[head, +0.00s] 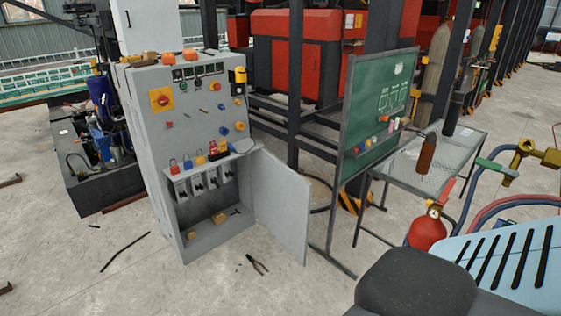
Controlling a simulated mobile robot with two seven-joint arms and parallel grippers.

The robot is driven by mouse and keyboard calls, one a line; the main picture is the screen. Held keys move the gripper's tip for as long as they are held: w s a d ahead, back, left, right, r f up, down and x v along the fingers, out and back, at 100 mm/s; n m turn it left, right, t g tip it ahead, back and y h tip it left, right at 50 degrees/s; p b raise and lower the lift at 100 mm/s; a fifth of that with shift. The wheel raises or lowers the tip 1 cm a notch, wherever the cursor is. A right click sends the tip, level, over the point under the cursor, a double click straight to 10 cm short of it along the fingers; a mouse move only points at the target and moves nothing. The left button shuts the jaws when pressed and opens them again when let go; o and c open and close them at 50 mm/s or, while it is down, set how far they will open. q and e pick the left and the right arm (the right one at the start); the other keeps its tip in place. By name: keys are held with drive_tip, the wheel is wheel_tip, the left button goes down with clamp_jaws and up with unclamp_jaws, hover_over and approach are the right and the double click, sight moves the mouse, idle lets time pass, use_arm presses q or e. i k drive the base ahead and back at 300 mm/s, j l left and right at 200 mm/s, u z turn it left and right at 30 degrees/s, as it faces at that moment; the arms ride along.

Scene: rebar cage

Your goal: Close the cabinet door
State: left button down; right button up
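The grey control cabinet (152,134) stands left of centre in the head view, with buttons, switches and padlocks on its upper front. Its lower compartment is open, showing several switch units and small brown items on its floor. The cabinet door (281,205) is a flat grey panel joined at the right side of that compartment. It stands wide open, swung out to the right. Neither of my grippers shows in this view, and nothing is seen touching the door.
Pliers (257,264) lie on the floor in front of the door. A green board (375,110) and a mesh table (425,165) stand to the right. A red extinguisher (427,231) and hoses are nearer right. The floor before the cabinet is mostly clear, with a dark rod (125,250) at left.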

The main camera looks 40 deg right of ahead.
sight(282, 198)
drive_tip(key=i+z, duration=0.4)
drive_tip(key=i, duration=0.2)
drive_tip(key=i+j+z, duration=0.2)
drive_tip(key=i+z, duration=0.15)
drive_tip(key=i, duration=0.25)
drive_tip(key=i+l+z, duration=0.25)
drive_tip(key=i+z, duration=0.7)
drive_tip(key=i+l, duration=0.45)
drive_tip(key=i+l+z, duration=0.05)
drive_tip(key=i, duration=0.05)
